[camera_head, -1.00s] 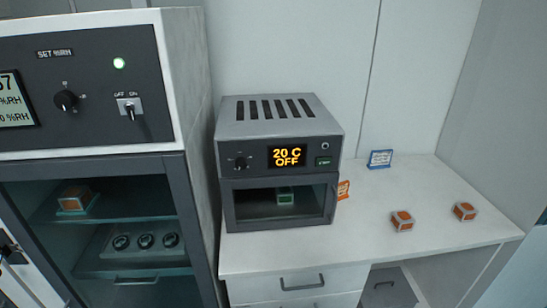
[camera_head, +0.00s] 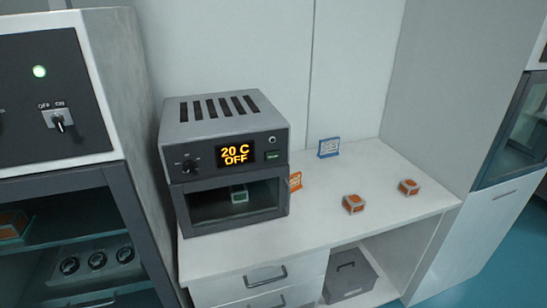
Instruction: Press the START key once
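A small grey oven (camera_head: 224,160) stands on the white bench. Its orange display (camera_head: 235,154) reads "20 C OFF". A small green key (camera_head: 273,155) sits right of the display; its lettering is too small to read. A round button or light (camera_head: 272,140) is above it and a black knob (camera_head: 190,166) is left of the display. Behind the oven's glass door sits a small green-and-white block (camera_head: 239,194). Neither of my grippers is in view.
A large cabinet (camera_head: 125,130) with a lit green lamp and OFF/ON switch stands close on the left. Two orange-topped blocks (camera_head: 353,204) (camera_head: 409,187), a blue sign (camera_head: 328,148) and an orange sign (camera_head: 295,181) stand on the bench (camera_head: 345,230). The bench's right part is mostly clear.

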